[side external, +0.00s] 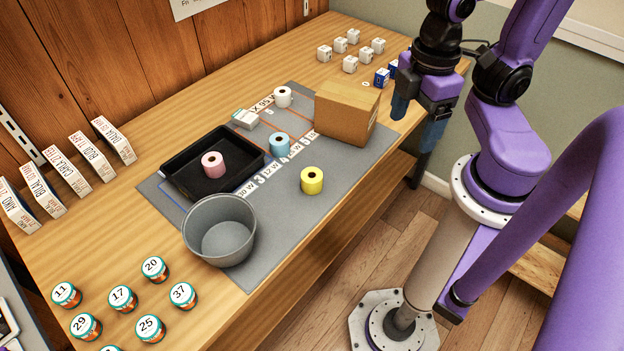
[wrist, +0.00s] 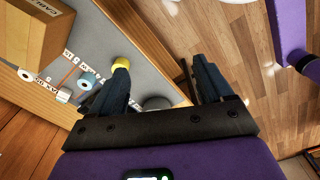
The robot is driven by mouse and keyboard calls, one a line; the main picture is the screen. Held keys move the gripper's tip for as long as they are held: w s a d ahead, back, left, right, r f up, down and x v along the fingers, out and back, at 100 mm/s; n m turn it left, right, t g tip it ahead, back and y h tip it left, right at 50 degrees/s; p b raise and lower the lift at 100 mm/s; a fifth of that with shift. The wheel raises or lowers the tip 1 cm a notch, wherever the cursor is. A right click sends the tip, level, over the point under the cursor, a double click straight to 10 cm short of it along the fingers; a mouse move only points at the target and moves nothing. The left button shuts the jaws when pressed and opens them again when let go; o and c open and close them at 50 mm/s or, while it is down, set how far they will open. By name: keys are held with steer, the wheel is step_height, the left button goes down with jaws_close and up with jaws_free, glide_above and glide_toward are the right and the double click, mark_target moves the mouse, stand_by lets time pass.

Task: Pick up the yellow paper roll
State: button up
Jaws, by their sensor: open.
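The yellow paper roll (side external: 312,181) stands upright on the grey mat (side external: 280,220), near the mat's front edge, right of the grey bowl. It also shows in the wrist view (wrist: 121,64), partly hidden behind one finger. My gripper (side external: 418,122) is raised at the right end of the table, to the right of the cardboard box and well apart from the yellow roll. In the wrist view its two fingers (wrist: 160,90) are spread, with nothing between them.
Blue (side external: 279,145), white (side external: 283,97) and pink (side external: 213,164) rolls stand nearby, the pink one in a black tray (side external: 250,150). A grey bowl (side external: 220,231) is left of the yellow roll. Several jars and small boxes line the table.

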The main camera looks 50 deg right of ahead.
steer(key=shift+o, duration=0.4)
steer(key=n+t+h, duration=0.8)
steer(key=n+t, duration=0.3)
steer(key=n, duration=0.5)
glide_above(315, 185)
steer(key=s+a, duration=0.7)
steer(key=s, duration=0.3)
step_height(315, 185, down, 20)
steer(key=x, duration=1.6)
steer(key=shift+s, duration=0.1)
steer(key=c, duration=1.1)
